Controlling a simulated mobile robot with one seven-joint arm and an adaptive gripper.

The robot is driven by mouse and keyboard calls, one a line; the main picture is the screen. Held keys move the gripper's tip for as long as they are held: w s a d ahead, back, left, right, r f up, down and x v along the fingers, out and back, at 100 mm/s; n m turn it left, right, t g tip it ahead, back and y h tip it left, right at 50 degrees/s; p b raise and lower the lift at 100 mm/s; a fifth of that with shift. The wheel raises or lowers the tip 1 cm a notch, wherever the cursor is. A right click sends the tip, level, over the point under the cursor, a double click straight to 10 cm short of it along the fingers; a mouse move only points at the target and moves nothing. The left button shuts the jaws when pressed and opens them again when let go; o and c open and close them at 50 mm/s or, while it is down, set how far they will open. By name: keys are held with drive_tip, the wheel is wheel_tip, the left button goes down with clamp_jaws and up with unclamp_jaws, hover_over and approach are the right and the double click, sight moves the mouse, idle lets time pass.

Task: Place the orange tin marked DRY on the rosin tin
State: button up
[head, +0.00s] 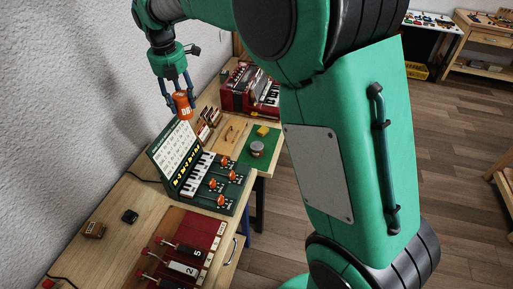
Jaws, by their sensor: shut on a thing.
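My gripper (177,96) points down at the upper left and is shut on the orange tin (183,109). The tin carries pale lettering, only partly readable. It is held in the air, in the picture just above the top edge of an upright chart board. A round, low tin with a greyish lid (257,149) stands on a green mat (267,138) to the right and below. It may be the rosin tin; no label on it is readable. Nothing lies on its lid. The orange tin is well apart from it.
A green keyboard unit (207,180) with a chart board (177,148) stands between wall and bench edge. A red accordion (251,92) is behind. A yellow block (263,131) lies near the round tin. A red panel (186,245) is in front. My arm hides the right side.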

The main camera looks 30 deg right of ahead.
drive_tip(key=s+d+m+b, duration=0.1)
drive_tip(key=s+d+m, duration=0.15)
drive_tip(key=d, duration=1.15)
drive_tip(key=s+d+m+b, duration=0.15)
drive_tip(key=s+d, duration=0.25)
drive_tip(key=d, duration=1)
wheel_tip(320, 180, down, 33)
drive_tip(key=shift+a, duration=0.15)
drive_tip(key=shift+w+r, duration=0.1)
drive_tip(key=b, duration=0.3)
hover_over(257, 145)
drive_tip(key=shift+a+f, duration=0.1)
drive_tip(key=shift+f, duration=0.6)
drive_tip(key=shift+f+b, duration=0.4)
drive_tip(key=shift+f, duration=1.35)
